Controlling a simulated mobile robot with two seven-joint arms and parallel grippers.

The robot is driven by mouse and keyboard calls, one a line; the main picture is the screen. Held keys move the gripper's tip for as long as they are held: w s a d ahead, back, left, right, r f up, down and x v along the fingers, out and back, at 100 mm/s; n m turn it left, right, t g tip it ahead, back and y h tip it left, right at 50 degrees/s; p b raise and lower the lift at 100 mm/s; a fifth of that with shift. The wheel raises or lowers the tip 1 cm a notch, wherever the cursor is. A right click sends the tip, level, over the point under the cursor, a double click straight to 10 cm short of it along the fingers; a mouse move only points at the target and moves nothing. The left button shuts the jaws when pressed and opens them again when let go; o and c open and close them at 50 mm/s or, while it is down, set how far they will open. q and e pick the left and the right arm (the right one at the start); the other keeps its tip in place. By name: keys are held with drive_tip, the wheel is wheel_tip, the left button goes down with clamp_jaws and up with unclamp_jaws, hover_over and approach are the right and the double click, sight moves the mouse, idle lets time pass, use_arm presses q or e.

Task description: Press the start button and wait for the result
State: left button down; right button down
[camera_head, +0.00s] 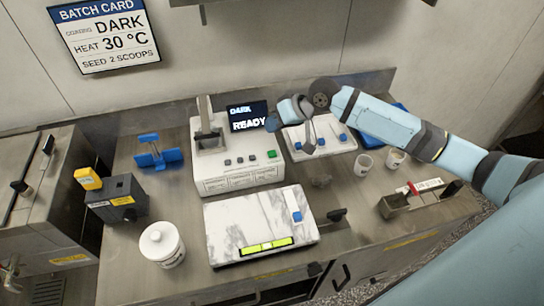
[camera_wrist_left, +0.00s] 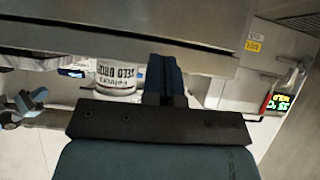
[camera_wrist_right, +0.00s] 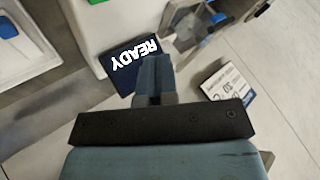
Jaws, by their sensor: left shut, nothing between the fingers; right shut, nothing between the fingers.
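The white machine (camera_head: 238,178) stands mid-counter with a row of small dark buttons and one green button (camera_head: 272,154) on its front right. Its dark screen (camera_head: 247,117) reads "DARK" and "READY"; the screen also shows in the right wrist view (camera_wrist_right: 128,58). My right gripper (camera_head: 272,123) is shut and empty, close to the screen's right edge and above and apart from the green button. Its fingers show in the right wrist view (camera_wrist_right: 153,75). My left gripper is outside the head view; in the left wrist view its fingers (camera_wrist_left: 165,80) are shut and empty.
A marble-topped slab (camera_head: 240,225) lies in front of the machine. White cups (camera_head: 363,165) stand right. A batch card (camera_head: 105,35) hangs on the wall.

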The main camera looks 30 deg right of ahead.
drive_tip(key=b, duration=0.4)
hover_over(273, 152)
wheel_tip(273, 152, down, 4)
drive_tip(key=shift+f, duration=1.35)
drive_tip(key=shift+f, duration=0.1)
idle(0.6)
drive_tip(key=shift+f, duration=0.3)
